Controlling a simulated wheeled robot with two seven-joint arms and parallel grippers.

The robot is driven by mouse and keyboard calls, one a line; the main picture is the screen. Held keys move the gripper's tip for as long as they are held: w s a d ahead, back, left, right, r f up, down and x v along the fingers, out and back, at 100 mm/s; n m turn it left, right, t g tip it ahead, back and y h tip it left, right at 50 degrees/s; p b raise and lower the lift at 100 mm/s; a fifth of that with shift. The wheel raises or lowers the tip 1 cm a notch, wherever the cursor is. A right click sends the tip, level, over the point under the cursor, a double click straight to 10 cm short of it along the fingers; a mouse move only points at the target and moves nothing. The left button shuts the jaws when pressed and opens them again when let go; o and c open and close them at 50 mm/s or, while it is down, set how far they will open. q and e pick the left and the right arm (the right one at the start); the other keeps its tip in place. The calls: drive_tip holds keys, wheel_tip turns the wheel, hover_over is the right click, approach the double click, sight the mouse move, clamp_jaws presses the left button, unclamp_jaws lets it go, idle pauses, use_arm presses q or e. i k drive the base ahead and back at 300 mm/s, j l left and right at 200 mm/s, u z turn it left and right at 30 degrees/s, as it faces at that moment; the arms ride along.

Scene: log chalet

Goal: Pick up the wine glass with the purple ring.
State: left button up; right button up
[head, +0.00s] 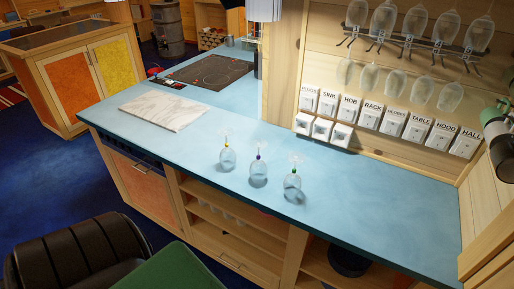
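Three clear glasses stand in a slanting row on the blue counter (345,200), near its front edge. They appear to be upside down, bowls on the counter and feet faintly visible on top. The middle one, the wine glass with the purple ring (258,172), has a small purple-blue ring on its stem. The glass with a yellow ring (227,158) stands to its left and slightly farther back. The glass with a green ring (292,187) stands to its right and nearer. Neither of my grippers shows in the head view.
A marble board (164,111) and a dark hob (212,72) lie farther left. Labelled switches (369,117) and hanging glasses (410,50) line the wall behind. Counter right of the glasses is clear. A black chair (75,255) and green surface (178,271) are in front.

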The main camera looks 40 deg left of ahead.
sight(258, 170)
drive_tip(key=u, duration=1.35)
